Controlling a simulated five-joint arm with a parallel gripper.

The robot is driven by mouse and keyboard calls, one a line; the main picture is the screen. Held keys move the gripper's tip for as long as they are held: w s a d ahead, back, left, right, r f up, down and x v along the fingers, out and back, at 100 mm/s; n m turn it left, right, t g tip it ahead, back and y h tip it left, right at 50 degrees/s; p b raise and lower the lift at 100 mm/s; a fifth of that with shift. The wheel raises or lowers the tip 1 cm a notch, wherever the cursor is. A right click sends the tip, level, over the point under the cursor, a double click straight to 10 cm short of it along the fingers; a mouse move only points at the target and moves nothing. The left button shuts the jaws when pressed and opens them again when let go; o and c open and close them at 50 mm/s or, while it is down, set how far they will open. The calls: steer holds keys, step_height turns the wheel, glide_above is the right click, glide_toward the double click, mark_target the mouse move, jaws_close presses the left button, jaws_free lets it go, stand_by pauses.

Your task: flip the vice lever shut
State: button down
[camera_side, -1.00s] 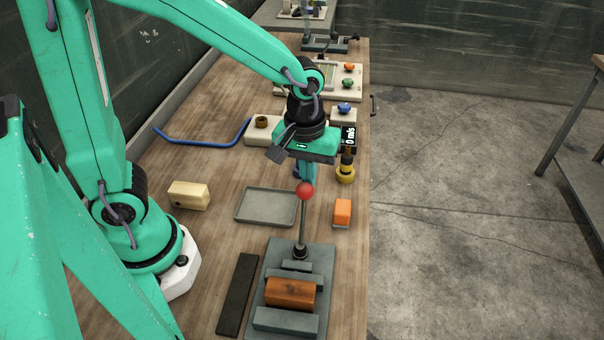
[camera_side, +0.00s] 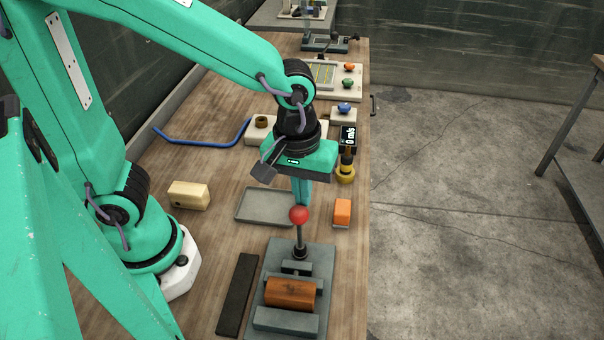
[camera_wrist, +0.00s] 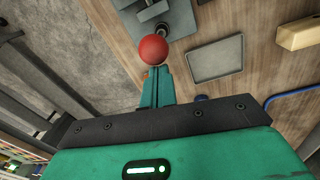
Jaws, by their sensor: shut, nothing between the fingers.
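The vice (camera_side: 270,287) stands at the near end of the bench with a brown block (camera_side: 291,293) between its jaws. Its lever (camera_side: 300,242) stands up steeply and carries a red ball knob (camera_side: 298,215). My gripper (camera_side: 301,201) is shut and empty, pointing down right at the knob, on the knob's far side. In the wrist view the red knob (camera_wrist: 153,50) sits at the tips of my gripper (camera_wrist: 157,72), overlapping them. I cannot tell for sure whether they touch. The vice base (camera_wrist: 175,30) shows behind the knob.
A grey tray (camera_side: 266,220) lies left of the lever and an orange block (camera_side: 342,212) right of it. A pale wooden block (camera_side: 188,196) and a dark flat bar (camera_side: 237,294) lie further left. A yellow-and-black item (camera_side: 346,168) stands beyond the orange block.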

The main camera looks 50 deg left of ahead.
steer(key=s+d+f, duration=0.1)
steer(key=s+d, duration=0.4)
steer(key=s, duration=0.1)
steer(key=shift+d+f, duration=0.3)
steer(key=shift+f, duration=0.05)
stand_by(0.3)
steer(key=shift+w, duration=0.1)
steer(key=w+r, duration=0.3)
steer(key=r, duration=0.2)
steer(key=s+d+r, duration=0.4)
steer(key=s+d, duration=0.1)
steer(key=s, duration=0.1)
steer(key=shift+r+h, duration=0.15)
steer(key=shift+h, duration=0.25)
stand_by(0.3)
stand_by(0.4)
